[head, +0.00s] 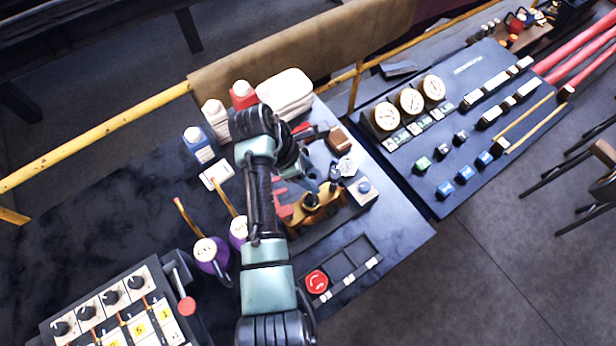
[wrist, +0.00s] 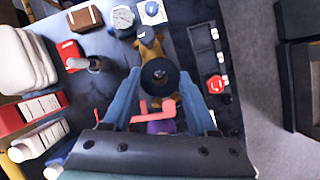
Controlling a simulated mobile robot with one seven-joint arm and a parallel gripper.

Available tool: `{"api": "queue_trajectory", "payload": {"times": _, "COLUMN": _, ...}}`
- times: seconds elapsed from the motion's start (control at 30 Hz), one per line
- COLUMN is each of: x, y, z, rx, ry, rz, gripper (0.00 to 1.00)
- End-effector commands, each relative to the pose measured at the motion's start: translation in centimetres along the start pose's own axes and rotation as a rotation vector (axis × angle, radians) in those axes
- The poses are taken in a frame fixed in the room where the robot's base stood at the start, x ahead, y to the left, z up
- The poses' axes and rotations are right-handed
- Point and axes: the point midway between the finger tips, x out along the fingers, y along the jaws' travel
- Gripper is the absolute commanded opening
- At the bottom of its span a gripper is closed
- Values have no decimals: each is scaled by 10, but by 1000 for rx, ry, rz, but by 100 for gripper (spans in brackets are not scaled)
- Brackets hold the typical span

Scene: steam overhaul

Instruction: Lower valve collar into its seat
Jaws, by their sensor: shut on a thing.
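The valve collar (wrist: 160,68), a dark round ring with a brownish centre, sits between the fingertips of my gripper (wrist: 160,80) in the wrist view. The blue fingers close on it from both sides. A brass-coloured valve body (head: 322,214) stands on the dark bench in the head view, close by my gripper. It also shows beyond the collar in the wrist view (wrist: 148,50). The collar hides the seat, so I cannot tell whether they touch. A red bracket-like piece (wrist: 163,110) shows between the fingers, nearer the palm.
White-capped bottles (head: 200,145) and folded white cloths (head: 286,92) stand at the back. Purple oil cans (head: 210,255) are to the left. A gauge (wrist: 122,17) lies past the valve.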

Motion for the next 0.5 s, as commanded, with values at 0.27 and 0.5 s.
{"api": "queue_trajectory", "payload": {"times": 0.27, "x": 18, "y": 0, "z": -7, "rx": 1, "ry": 0, "rz": 1, "gripper": 0}}
{"api": "queue_trajectory", "payload": {"times": 0.5, "x": 33, "y": 0, "z": -14, "rx": 0, "ry": -1, "rz": 2, "gripper": 0}}
